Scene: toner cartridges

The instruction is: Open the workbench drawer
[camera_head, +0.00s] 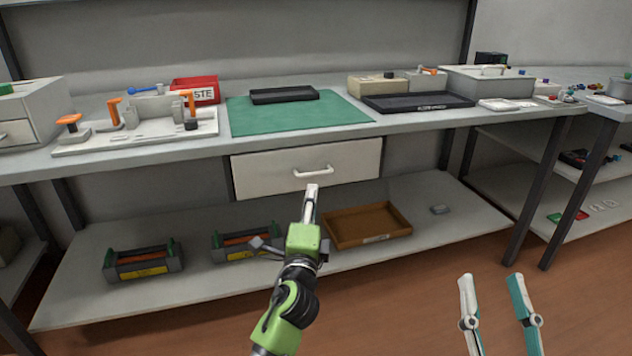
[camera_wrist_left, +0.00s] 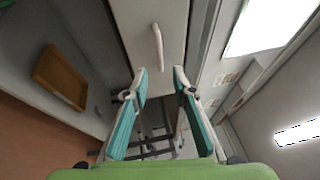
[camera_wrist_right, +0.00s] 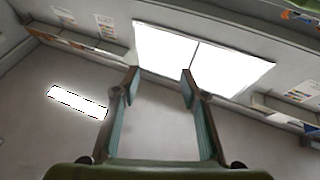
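The workbench drawer (camera_head: 265,172) is closed under the worktop, with a pale front and a white bar handle (camera_head: 314,171). In the left wrist view the drawer front (camera_wrist_left: 135,22) and its handle (camera_wrist_left: 157,47) lie just beyond the fingertips. My left gripper (camera_head: 311,190) is seen edge-on just below and in front of the handle. The left wrist view shows its fingers (camera_wrist_left: 161,73) apart and empty, with no clear contact with the handle. My right gripper (camera_head: 492,276) is open and empty at the lower right, over the floor; its spread fingers also show in the right wrist view (camera_wrist_right: 159,75).
The worktop (camera_head: 410,124) above the drawer holds a green mat (camera_head: 290,116), trays and a fixture (camera_head: 140,128). The lower shelf (camera_head: 200,292) holds a brown tray (camera_head: 365,225) and two cartridge-like items. Table legs (camera_head: 540,190) stand at the right.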

